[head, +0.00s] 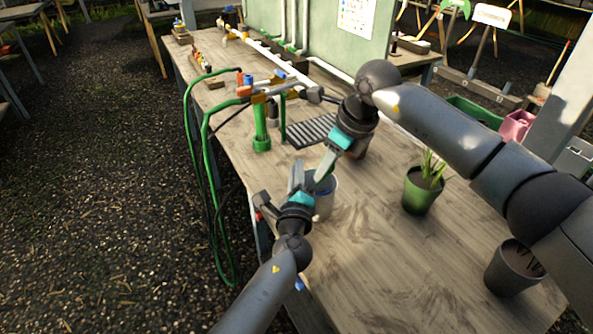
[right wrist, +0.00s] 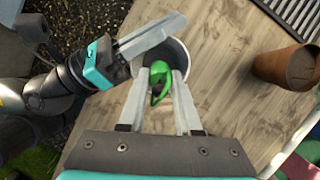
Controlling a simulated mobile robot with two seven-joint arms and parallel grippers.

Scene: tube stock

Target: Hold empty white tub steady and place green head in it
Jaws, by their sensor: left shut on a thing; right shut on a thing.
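The white tub (head: 325,204) stands near the table's left edge, partly hidden by my grippers. Its pale rim (right wrist: 186,60) and darker inside show in the right wrist view. My left gripper (head: 297,178) is shut on the tub at its wall, with its fingers (right wrist: 155,38) reaching across the rim. The green head (right wrist: 157,82) is between the fingers of my right gripper (right wrist: 165,78), which is shut on it. It is held over the tub's opening; I cannot tell how deep it sits. In the head view the right gripper (head: 325,166) points down at the tub.
A slatted grey tray (head: 308,133) and a brown pot (right wrist: 288,66) are close to the tub. A green pot with a plant (head: 420,192) and a dark pot (head: 513,270) stand to the right. Green hoses (head: 187,110) hang off the left edge.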

